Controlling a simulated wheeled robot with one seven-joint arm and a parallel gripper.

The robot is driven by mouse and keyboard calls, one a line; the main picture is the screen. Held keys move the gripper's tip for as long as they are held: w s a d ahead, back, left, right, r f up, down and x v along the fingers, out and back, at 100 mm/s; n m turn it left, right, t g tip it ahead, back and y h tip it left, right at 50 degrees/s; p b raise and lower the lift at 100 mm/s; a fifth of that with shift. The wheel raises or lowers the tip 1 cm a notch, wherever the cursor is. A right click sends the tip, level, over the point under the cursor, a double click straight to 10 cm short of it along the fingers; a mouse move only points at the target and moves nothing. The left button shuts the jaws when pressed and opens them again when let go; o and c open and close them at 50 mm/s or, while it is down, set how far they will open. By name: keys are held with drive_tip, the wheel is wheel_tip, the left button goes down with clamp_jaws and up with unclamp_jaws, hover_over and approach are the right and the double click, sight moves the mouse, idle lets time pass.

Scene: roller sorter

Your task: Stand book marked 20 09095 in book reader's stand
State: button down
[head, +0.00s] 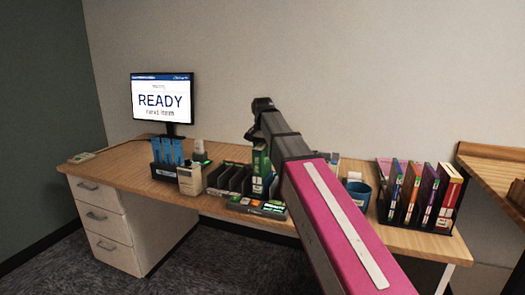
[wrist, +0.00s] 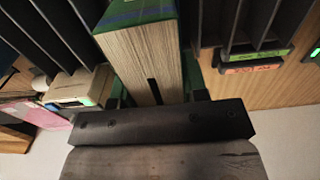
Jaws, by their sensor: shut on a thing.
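My gripper (wrist: 158,98) is shut on a thick book (wrist: 150,55) with a green cover, gripping it at its pale page-edge side. In the head view a green book (head: 261,163) shows just left of my arm, upright by the dark slotted rack; my gripper itself is hidden there behind the arm. Its marking is too small to read, so I cannot confirm 20 09095. A low dark unit (head: 258,207) with green-lit labels sits in front of the rack. I cannot tell for sure which thing is the reader's stand; a beige device (head: 190,181) stands left of the rack.
The dark slotted rack (head: 227,180) stands close beside the held book; its dividers (wrist: 245,22) show in the wrist view. A holder of blue items (head: 167,155) and a monitor (head: 161,101) reading READY are left. A book rack (head: 415,222) and blue cup (head: 358,193) are right. The desk's left end is mostly clear.

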drive_tip(key=c, duration=0.6)
unclamp_jaws()
drive_tip(key=shift+o, duration=0.2)
wheel_tip(320, 180, up, 11)
drive_tip(key=shift+s+f, duration=0.1)
